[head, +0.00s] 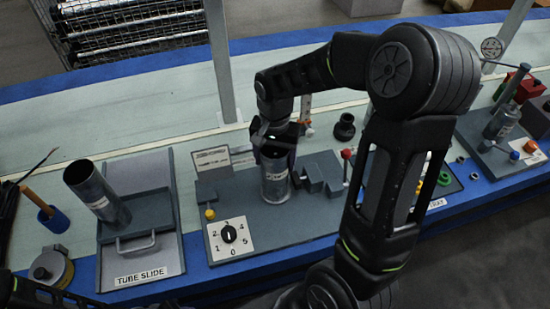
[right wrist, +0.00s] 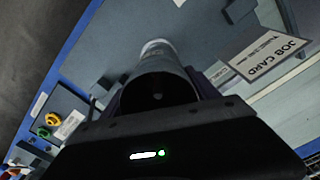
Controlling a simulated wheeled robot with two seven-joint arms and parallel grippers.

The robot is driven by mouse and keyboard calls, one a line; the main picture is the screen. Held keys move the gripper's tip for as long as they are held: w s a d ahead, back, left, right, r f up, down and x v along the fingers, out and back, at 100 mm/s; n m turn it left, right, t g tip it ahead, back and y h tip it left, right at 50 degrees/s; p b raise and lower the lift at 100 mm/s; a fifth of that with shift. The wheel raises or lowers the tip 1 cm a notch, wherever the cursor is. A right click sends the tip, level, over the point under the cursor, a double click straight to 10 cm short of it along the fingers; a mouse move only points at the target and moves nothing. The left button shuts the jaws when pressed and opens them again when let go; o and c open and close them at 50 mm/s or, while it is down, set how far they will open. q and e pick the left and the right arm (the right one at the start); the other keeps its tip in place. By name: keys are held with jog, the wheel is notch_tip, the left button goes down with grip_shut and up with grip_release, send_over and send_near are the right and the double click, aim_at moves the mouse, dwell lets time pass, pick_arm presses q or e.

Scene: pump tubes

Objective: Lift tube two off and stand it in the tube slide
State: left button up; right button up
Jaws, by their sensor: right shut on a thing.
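A grey metal tube (head: 275,182) with a pale label stands upright on the grey fixture plate (head: 300,222). My right gripper (head: 275,150) comes down from above and is shut on its upper end. In the right wrist view the tube (right wrist: 160,88) runs away from me between the fingers. Its label is too small to read, and I cannot tell whether its foot touches the plate. The tube slide (head: 150,268) is at the left, with another labelled grey tube (head: 97,193) leaning in its left part. My left gripper is out of view; only part of that arm shows at the bottom left.
A dial (head: 229,234) numbered 0 to 5 sits in front of the held tube. A stepped grey block (head: 322,174) and a red-knobbed lever (head: 346,168) are close on its right. A job card (right wrist: 270,54) stands behind. The slide's right part is empty.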

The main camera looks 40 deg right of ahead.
jog(key=shift+r+p, duration=0.5)
jog(key=shift+r, duration=0.2)
dwell(0.4)
jog(key=shift+r+p, duration=3.3)
jog(key=shift+r, duration=0.95)
notch_tip(320, 180, up, 11)
jog(key=p, duration=0.8)
jog(key=shift+f, duration=0.2)
jog(key=shift+w, duration=0.15)
jog(key=w+a+f+n+b, duration=0.2)
jog(key=w+a+n, duration=0.7)
jog(key=a, duration=0.3)
jog(key=shift+w+a+f+n, duration=0.25)
jog(key=shift+w+f+n, duration=0.15)
jog(key=shift+w, duration=0.15)
jog(key=shift+a, duration=0.1)
